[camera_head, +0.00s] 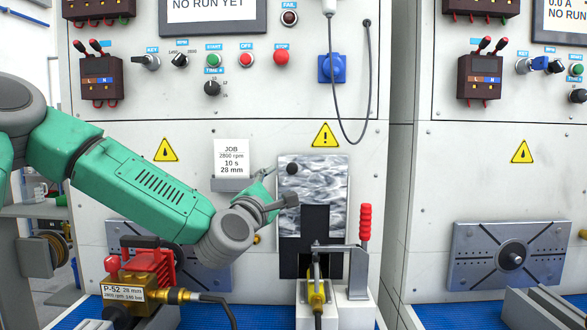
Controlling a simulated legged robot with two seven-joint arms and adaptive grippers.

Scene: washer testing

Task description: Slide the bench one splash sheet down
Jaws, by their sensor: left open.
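The bench one splash sheet (326,185) is a grey, marbled-looking upright panel in the middle of the view, on the front of the near bench. A dark round knob (292,168) sits near its upper left corner. My left gripper (284,186) is at the sheet's left edge, open, with its fingers around the height of the knob and just below it. I cannot tell whether a finger touches the sheet. My right gripper is not in view.
Below the sheet stand a dark plate (292,262) and a clamp with a red handle (365,222). A brass pump (150,270) tagged P-52 stands at the lower left on a blue mat. A job card (232,158) and hanging grey cable (370,80) are close by.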

